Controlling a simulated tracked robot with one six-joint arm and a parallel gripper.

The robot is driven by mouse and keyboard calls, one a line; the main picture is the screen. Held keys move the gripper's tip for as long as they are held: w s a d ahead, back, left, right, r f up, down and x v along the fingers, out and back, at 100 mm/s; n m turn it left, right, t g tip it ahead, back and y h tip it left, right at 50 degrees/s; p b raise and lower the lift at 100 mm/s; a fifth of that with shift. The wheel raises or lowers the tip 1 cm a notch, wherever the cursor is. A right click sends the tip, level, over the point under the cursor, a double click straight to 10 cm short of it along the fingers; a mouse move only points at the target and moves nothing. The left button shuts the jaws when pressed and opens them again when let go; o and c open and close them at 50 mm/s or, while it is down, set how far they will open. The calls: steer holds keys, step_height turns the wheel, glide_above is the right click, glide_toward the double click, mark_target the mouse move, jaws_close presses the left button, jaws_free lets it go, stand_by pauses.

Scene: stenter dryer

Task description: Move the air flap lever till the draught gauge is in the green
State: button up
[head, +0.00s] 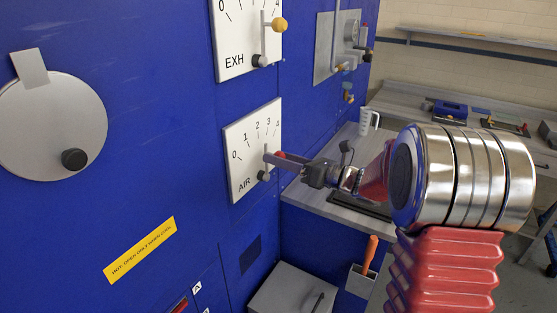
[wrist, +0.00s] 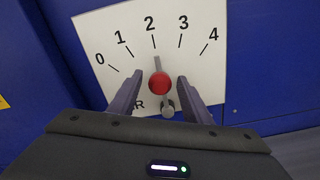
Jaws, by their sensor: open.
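The AIR dial (head: 252,147) is a white plate numbered 0 to 4 on the blue panel. Its lever has a red knob (wrist: 160,83) and a grey pivot (wrist: 168,106); in the wrist view it points near the 2. My gripper (head: 275,158) is at the dial; in the wrist view its two fingers (wrist: 153,92) stand open on either side of the red knob, with gaps showing on both sides. In the head view the fingers partly cover the knob. I cannot make out a draught gauge with a green band in either view.
The EXH dial (head: 245,38) with a yellow-knobbed lever (head: 279,25) is above. A round grey cover (head: 52,126) is at left, over a yellow warning label (head: 140,250). A grey bench (head: 325,203) and an orange-handled tool (head: 370,252) lie right of the panel.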

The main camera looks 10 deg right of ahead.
steer(key=shift+d, duration=0.1)
steer(key=v, duration=1.3)
steer(key=shift+s+d, duration=0.25)
steer(key=shift+f, duration=0.1)
